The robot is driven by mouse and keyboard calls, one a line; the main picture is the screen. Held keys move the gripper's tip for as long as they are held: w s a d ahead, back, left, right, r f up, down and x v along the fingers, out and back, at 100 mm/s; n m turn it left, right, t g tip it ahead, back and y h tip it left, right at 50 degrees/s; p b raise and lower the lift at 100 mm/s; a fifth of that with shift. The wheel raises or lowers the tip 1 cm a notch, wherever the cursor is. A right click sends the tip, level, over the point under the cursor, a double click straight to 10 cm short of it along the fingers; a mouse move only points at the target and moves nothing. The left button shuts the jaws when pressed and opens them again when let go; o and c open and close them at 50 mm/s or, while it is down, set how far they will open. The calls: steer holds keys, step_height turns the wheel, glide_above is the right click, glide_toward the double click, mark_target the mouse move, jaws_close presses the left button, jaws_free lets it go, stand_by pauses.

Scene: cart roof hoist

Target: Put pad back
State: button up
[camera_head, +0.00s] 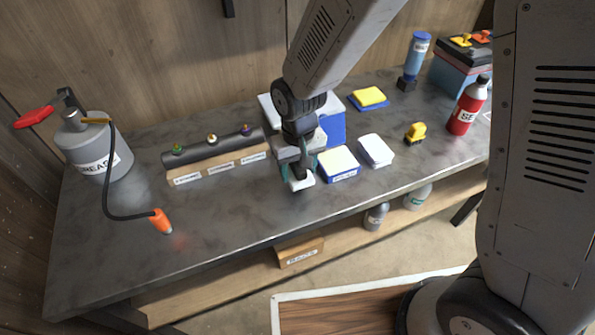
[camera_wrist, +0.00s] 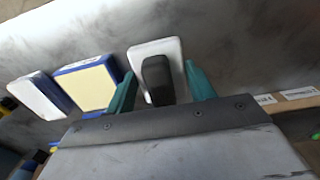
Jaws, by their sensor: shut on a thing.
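A white pad (camera_head: 301,184) with a dark handle is at my gripper (camera_head: 303,168), low over the front middle of the bench. In the wrist view the white pad (camera_wrist: 146,51) shows with its handle between the teal fingers of my gripper (camera_wrist: 162,87), which is shut on it. I cannot tell whether the pad touches the bench. A labelled blue tray (camera_head: 344,178) with a cream top lies just right of the pad. In the wrist view this blue tray (camera_wrist: 63,71) is left of the pad, apart from it.
A white block (camera_head: 376,150) lies right of the tray. A blue-and-white box (camera_head: 334,127) stands behind my gripper. A labelled wooden rack (camera_head: 219,164) with a dark bar is to the left. A grease can (camera_head: 92,152) stands far left.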

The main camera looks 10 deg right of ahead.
mark_target(299, 178)
steer(key=shift+f, duration=1.75)
steer(key=o, duration=0.9)
steer(key=shift+f, duration=0.15)
steer(key=shift+s, duration=0.1)
